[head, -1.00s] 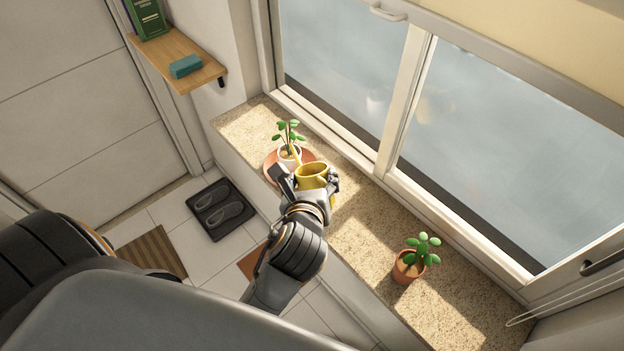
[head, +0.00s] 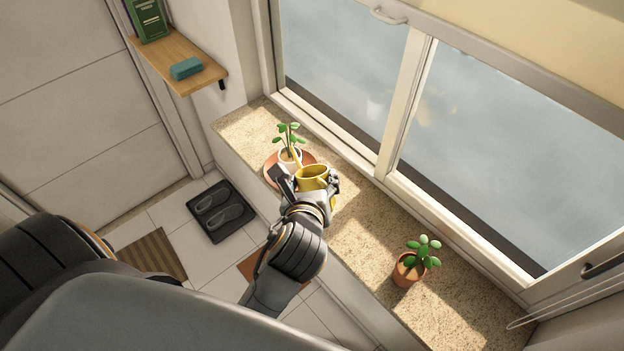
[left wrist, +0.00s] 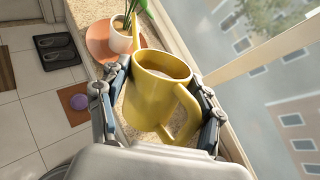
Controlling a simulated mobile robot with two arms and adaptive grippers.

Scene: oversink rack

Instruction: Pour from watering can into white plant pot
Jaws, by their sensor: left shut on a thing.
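My left gripper (head: 308,186) is shut on the yellow watering can (head: 313,177), with a finger on each side of its body in the left wrist view (left wrist: 160,105). The can looks near upright, with a pale surface inside its open top. Its thin spout (left wrist: 137,32) points toward the white plant pot (head: 289,156) and overlaps its edge in both views. No stream shows. The pot, with a green plant, stands on a terracotta saucer (head: 270,170); both show in the left wrist view (left wrist: 121,43). My right gripper is not in view.
A second plant in a terracotta pot (head: 408,270) stands farther right on the speckled sill (head: 365,220). The window (head: 400,110) runs behind the sill. A wooden shelf (head: 195,77) with a teal block is at upper left.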

